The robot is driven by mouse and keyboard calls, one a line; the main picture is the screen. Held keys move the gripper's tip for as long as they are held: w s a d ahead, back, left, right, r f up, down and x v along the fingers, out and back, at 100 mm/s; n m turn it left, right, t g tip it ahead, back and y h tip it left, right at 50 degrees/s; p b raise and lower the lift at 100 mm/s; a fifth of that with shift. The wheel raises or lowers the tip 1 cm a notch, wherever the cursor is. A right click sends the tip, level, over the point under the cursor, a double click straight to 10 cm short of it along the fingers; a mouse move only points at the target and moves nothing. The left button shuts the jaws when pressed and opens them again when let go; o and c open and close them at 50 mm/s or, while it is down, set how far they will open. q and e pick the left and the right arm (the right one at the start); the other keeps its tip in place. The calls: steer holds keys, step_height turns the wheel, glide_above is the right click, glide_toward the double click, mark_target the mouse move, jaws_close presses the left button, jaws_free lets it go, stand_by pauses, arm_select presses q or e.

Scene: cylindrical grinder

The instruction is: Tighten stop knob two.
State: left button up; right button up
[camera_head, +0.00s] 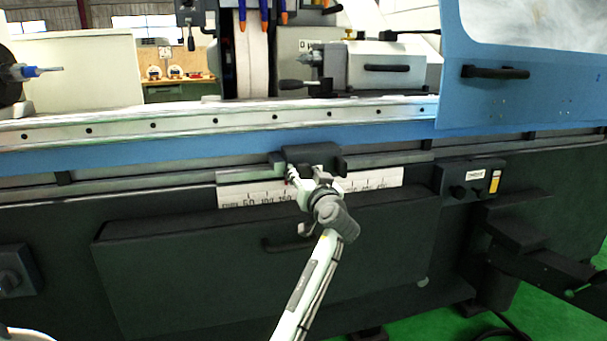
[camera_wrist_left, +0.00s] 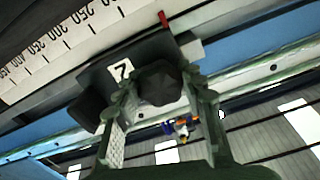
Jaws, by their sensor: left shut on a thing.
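The stop block (camera_head: 308,153) is dark and sits on the rail above the white scale in the head view. In the left wrist view, the block (camera_wrist_left: 148,52) carries a white label with a numeral that looks like a rotated 2. The black lobed stop knob (camera_wrist_left: 160,83) sticks out beside the label. My left gripper (camera_wrist_left: 161,92) has one finger on each side of the knob and is shut on it. In the head view, my left gripper (camera_head: 313,177) is at the block's front and hides most of the knob. My right gripper is out of view.
The white ruler scale (camera_head: 390,177) runs along the machine front. A small control box (camera_head: 470,181) is at the right. The blue door (camera_head: 520,100) stands above the rail at the right.

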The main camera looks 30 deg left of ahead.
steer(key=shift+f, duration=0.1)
arm_select(q)
steer(key=shift+r+m, duration=0.1)
steer(key=shift+m, duration=0.3)
steer(key=shift+m+p, duration=0.65)
steer(key=shift+m, duration=0.05)
steer(key=m+p, duration=0.3)
steer(key=m, duration=0.3)
steer(key=shift+p, duration=0.35)
steer(key=m+p, duration=0.1)
steer(key=m, duration=0.3)
steer(key=shift+m, duration=2.7)
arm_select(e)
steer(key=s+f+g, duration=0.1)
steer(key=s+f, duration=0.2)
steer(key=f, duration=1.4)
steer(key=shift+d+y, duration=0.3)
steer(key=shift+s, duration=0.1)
arm_select(q)
steer(key=o, duration=1.2)
steer(key=shift+c, duration=0.2)
